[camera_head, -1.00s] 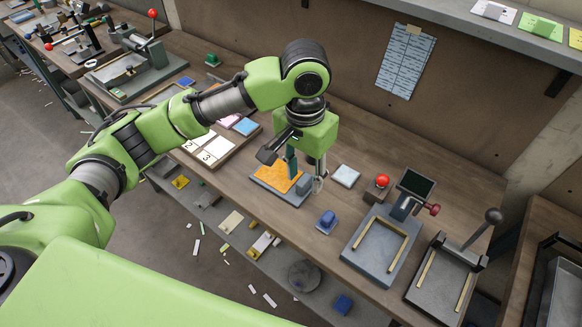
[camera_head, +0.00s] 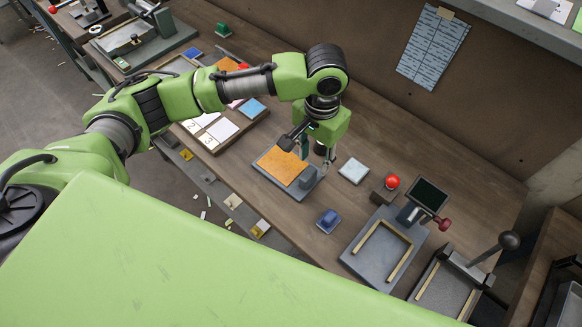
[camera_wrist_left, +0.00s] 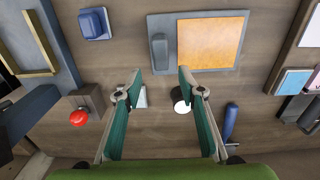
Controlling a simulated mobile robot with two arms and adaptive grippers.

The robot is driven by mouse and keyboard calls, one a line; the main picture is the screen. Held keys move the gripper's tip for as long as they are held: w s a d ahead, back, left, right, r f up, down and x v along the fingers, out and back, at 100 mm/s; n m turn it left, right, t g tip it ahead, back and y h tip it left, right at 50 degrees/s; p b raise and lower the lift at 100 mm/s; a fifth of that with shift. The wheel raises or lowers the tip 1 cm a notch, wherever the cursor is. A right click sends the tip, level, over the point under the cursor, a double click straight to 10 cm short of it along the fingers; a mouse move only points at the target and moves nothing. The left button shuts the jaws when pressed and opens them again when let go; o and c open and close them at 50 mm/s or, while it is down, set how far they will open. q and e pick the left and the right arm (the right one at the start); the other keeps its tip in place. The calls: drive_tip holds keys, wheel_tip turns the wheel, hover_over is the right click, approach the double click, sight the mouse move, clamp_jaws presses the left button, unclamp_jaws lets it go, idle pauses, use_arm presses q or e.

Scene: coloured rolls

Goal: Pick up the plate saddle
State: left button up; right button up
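I take the plate saddle to be the grey upright block (camera_head: 307,178) on the right part of a flat grey plate (camera_head: 294,197), beside an orange sheet (camera_head: 281,165). In the left wrist view the block (camera_wrist_left: 159,47) stands left of the orange square (camera_wrist_left: 211,43), beyond the fingertips. My left gripper (camera_head: 316,160) is over the bench behind the plate, fingers pointing down. In the wrist view its two green-sided fingers (camera_wrist_left: 160,78) are wide apart, with nothing between the tips. The block looks clear of both fingers. My right gripper is in neither view.
Further right are a frame fixture (camera_head: 380,250) and a lever press (camera_head: 455,277). A tray of cards (camera_head: 213,138) is left.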

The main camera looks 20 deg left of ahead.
sight(312, 169)
use_arm(q)
drive_tip(key=shift+f+p, duration=0.3)
drive_tip(key=shift+f, duration=0.35)
drive_tip(key=f, duration=0.1)
drive_tip(key=f+p, duration=0.1)
drive_tip(key=f, duration=0.1)
drive_tip(key=shift+s+a+f, duration=0.1)
drive_tip(key=shift+a+f, duration=0.1)
drive_tip(key=shift+f, duration=0.35)
clamp_jaws()
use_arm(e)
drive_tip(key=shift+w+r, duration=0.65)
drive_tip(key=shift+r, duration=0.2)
